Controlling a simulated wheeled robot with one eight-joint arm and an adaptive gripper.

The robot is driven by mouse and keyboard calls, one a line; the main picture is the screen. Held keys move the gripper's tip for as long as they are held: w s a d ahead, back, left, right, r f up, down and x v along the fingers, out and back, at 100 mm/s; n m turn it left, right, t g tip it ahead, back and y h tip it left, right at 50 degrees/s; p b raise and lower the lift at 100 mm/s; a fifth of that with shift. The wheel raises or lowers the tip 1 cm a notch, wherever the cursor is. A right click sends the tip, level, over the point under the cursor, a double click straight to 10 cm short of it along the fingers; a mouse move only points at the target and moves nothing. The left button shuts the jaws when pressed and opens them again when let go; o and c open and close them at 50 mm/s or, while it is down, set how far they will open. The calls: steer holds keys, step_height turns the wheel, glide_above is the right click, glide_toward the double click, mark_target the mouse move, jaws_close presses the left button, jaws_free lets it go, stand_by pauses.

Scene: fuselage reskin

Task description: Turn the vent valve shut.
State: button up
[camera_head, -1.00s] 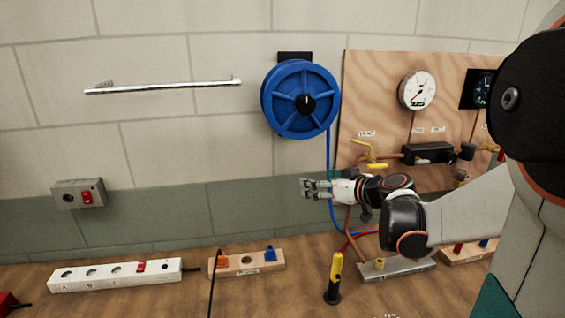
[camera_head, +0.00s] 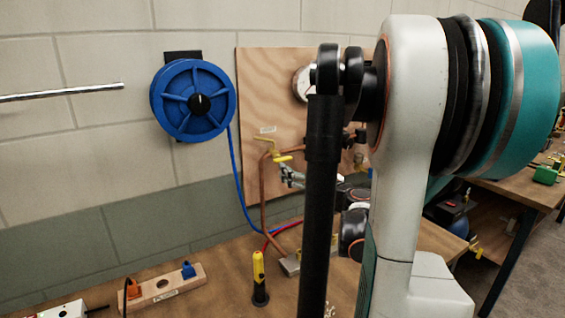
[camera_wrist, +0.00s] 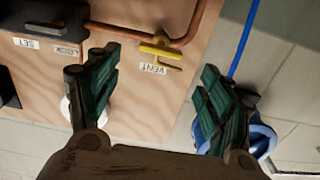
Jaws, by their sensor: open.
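The vent valve (camera_head: 267,144) is a yellow handle on a copper pipe, on a plywood board below a small label. In the wrist view its yellow handle (camera_wrist: 161,51) sits beside the upside-down VENT label (camera_wrist: 153,69). My gripper (camera_wrist: 160,70) is open and empty, its green-padded fingers spread wide on either side of the valve in that picture. My arm hides the right part of the board.
A blue hose reel (camera_head: 193,101) hangs left of the board, its blue hose running down near the valve. A yellow-black tool (camera_head: 259,277) stands on the bench below. A socket block (camera_head: 165,289) lies left of it. My arm partly covers a gauge (camera_head: 301,84).

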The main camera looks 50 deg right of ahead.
mark_target(284, 159)
steer(key=b+x, duration=0.1)
steer(key=x, duration=0.7)
steer(key=shift+w+d+f+b, duration=0.1)
steer(key=shift+w+b, duration=0.3)
steer(key=shift+c, duration=0.3)
steer(key=c, duration=1)
